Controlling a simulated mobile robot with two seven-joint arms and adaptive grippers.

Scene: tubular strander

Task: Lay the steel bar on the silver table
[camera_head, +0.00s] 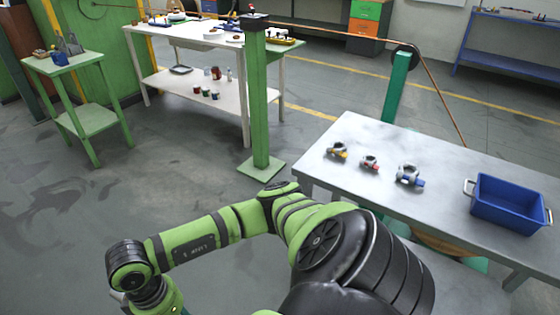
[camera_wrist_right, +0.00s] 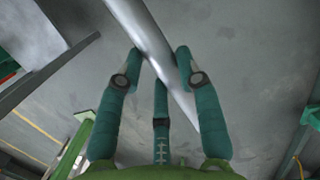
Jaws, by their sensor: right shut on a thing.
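The silver table (camera_head: 405,145) stands at the right in the head view. Its grey top is bare along the left and back. My right gripper (camera_wrist_right: 160,55) shows in the right wrist view, its fingers closed around the steel bar (camera_wrist_right: 145,35). The bar is a smooth grey rod that runs from the top left down to the right between the fingers. The head view shows neither the bar nor either gripper; my left gripper is in no view.
Several shackles (camera_head: 409,176) and a blue bin (camera_head: 507,203) stand on the silver table. A green post (camera_head: 257,100) rises beyond its left end. A white workbench (camera_head: 190,35) and a small green table (camera_head: 65,67) stand farther back. Floor between them is open.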

